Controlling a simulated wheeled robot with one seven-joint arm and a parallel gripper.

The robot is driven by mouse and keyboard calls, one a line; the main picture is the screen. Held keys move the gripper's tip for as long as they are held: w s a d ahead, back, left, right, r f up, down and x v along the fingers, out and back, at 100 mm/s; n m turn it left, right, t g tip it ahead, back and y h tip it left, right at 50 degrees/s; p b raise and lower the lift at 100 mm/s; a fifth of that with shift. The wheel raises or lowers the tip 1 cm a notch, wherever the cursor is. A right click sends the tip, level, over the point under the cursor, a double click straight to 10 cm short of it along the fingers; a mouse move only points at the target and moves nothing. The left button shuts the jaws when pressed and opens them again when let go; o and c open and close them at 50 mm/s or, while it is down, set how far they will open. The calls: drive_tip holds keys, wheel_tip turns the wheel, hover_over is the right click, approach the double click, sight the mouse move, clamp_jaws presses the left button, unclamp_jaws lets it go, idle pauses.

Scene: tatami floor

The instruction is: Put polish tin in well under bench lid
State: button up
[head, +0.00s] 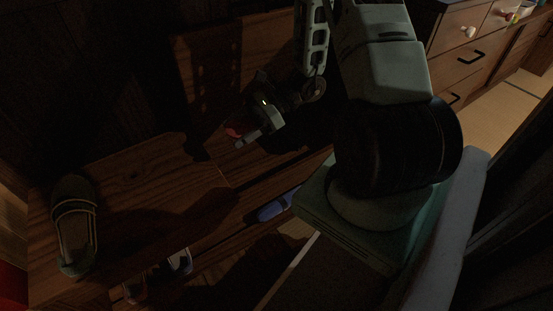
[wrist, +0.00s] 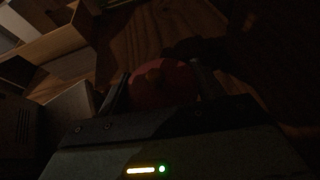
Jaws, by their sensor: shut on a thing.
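The polish tin (head: 233,132) is a small reddish round thing at my gripper (head: 243,138) in the head view. In the wrist view the tin (wrist: 160,82) sits between the two fingers of my gripper (wrist: 160,88), which is shut on it. The wooden bench (head: 140,165) spans the left and middle of the head view. A wooden panel (head: 207,75), which looks like the raised bench lid, stands behind the gripper. The well is in deep shadow and partly hidden by my arm, so I cannot tell whether the tin is over it.
A slipper (head: 75,225) lies on the bench's left end. Shoes (head: 158,277) and a blue item (head: 277,205) are lower, at the bench's front. A drawer cabinet (head: 470,50) stands at the back right. The light is very dim.

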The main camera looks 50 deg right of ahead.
sight(248, 169)
drive_tip(key=shift+s+d+f+b, duration=0.15)
drive_tip(key=shift+d+f+b, duration=0.05)
drive_tip(key=shift+f, duration=0.2)
drive_tip(key=shift+s+d+f+b, duration=0.1)
drive_tip(key=shift+d+f+b, duration=0.1)
drive_tip(key=shift+f, duration=0.2)
drive_tip(key=shift+f+b, duration=0.3)
drive_tip(key=shift+f, duration=0.05)
wheel_tip(248, 169, down, 9)
drive_tip(key=b, duration=0.5)
drive_tip(key=shift+f, duration=0.1)
drive_tip(key=shift+f+b, duration=0.4)
drive_tip(key=shift+b, duration=0.05)
drive_tip(key=shift+f, duration=0.15)
drive_tip(key=o, duration=1)
